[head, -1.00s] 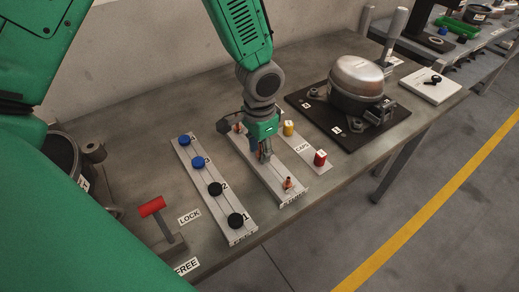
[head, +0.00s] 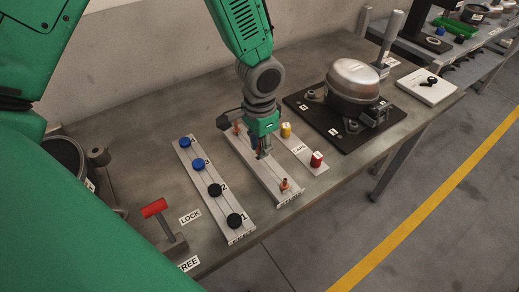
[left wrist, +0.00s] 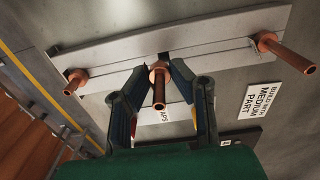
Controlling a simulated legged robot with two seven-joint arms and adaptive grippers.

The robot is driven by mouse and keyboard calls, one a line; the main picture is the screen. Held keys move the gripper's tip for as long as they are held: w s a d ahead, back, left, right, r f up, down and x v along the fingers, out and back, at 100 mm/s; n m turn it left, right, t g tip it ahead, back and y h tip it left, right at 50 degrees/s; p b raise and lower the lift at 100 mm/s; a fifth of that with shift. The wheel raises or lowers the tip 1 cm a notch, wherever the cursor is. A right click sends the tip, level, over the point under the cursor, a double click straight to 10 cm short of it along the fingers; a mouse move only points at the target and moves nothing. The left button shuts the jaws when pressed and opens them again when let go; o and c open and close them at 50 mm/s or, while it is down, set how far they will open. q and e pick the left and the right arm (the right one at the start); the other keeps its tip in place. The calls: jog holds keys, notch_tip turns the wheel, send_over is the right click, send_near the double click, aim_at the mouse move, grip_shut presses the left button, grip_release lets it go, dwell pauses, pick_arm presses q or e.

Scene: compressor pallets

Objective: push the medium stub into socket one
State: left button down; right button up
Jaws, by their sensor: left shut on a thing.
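A pale board (head: 283,198) carries a row of copper stubs. My left gripper (head: 264,153) points down over the middle of this board. In the left wrist view its two fingers (left wrist: 160,105) are shut on the middle copper stub (left wrist: 159,88), which sticks out between them. One copper stub (left wrist: 75,82) stands to the left and a longer one (left wrist: 285,53) to the right, both apart from the fingers. In the head view the near stub (head: 284,184) stands free. Socket one (head: 234,220) is the black round piece beside the "1" on the strip at left. My right gripper is out of view.
The numbered strip (head: 213,205) also bears a black piece and two blue ones. A red-handled lever (head: 154,207) stands by the LOCK label. The caps strip (head: 305,157) holds a red and a yellow cap. A compressor (head: 353,85) sits on a black plate behind at right.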

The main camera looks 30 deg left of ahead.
pick_arm(q)
jog(key=shift+a+r+p, duration=0.1)
jog(key=shift+r+p, duration=1.55)
jog(key=shift+r, duration=0.2)
